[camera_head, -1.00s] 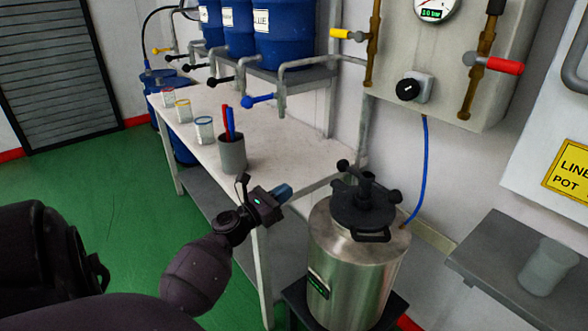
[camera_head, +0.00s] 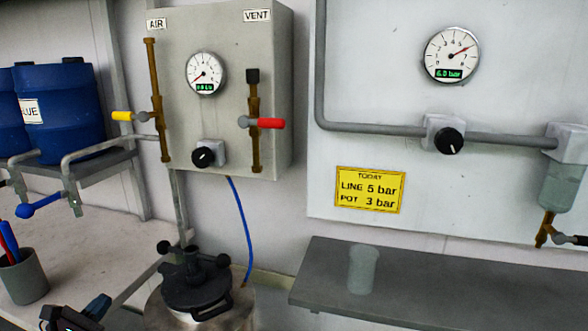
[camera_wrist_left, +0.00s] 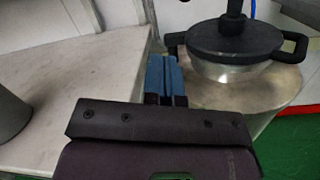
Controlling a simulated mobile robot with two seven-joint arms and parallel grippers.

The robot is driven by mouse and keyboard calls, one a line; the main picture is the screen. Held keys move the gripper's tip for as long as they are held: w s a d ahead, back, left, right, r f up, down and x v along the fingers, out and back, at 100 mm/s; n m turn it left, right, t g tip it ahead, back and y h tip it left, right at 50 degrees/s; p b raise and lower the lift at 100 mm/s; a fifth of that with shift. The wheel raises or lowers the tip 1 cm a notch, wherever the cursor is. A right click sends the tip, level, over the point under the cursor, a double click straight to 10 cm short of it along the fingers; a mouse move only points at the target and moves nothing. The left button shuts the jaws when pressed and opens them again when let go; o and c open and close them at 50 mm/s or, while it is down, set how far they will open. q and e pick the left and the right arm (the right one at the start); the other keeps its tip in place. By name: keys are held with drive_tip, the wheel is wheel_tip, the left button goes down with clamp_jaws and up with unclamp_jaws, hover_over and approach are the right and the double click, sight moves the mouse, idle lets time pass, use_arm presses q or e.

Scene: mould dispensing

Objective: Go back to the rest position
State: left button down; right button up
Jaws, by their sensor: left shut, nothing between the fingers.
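My left gripper (camera_head: 97,306) shows at the bottom left of the head view, low between the white table and the steel pot. In the left wrist view its blue fingers (camera_wrist_left: 162,75) are together with nothing between them. They point towards the gap between the table and the pot (camera_wrist_left: 240,85), apart from both as far as I can tell. The pot's black lid (camera_head: 197,282) is on, with a knob and clamp handles. My right gripper is in neither view.
The white table (camera_head: 85,255) holds a grey cup (camera_head: 24,280) with red and blue sticks. A panel (camera_head: 220,120) with AIR and VENT valves hangs above the pot. A grey shelf (camera_head: 450,290) at right carries a translucent cup (camera_head: 363,268). A yellow sign (camera_head: 370,190) reads LINE 5 bar, POT 3 bar.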

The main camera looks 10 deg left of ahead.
use_arm(q)
drive_tip(key=s+d+f+m+g+y+p, duration=0.1)
drive_tip(key=s+d+f+m+g, duration=0.15)
drive_tip(key=d+m, duration=0.65)
drive_tip(key=s+d+f+m+g+p, duration=0.2)
drive_tip(key=d+f+m+g, duration=0.15)
drive_tip(key=m, duration=1.15)
drive_tip(key=s+d+f+m+g+p, duration=0.1)
drive_tip(key=s+d+m, duration=0.3)
drive_tip(key=s, duration=0.7)
drive_tip(key=s+d+f+m+g+p, duration=0.1)
drive_tip(key=s+d+f+m+p, duration=0.2)
drive_tip(key=s+d, duration=0.3)
drive_tip(key=s+m, duration=0.1)
drive_tip(key=s, duration=0.3)
drive_tip(key=shift+s+d+f+g+p, duration=0.3)
drive_tip(key=shift+s+d+p, duration=0.1)
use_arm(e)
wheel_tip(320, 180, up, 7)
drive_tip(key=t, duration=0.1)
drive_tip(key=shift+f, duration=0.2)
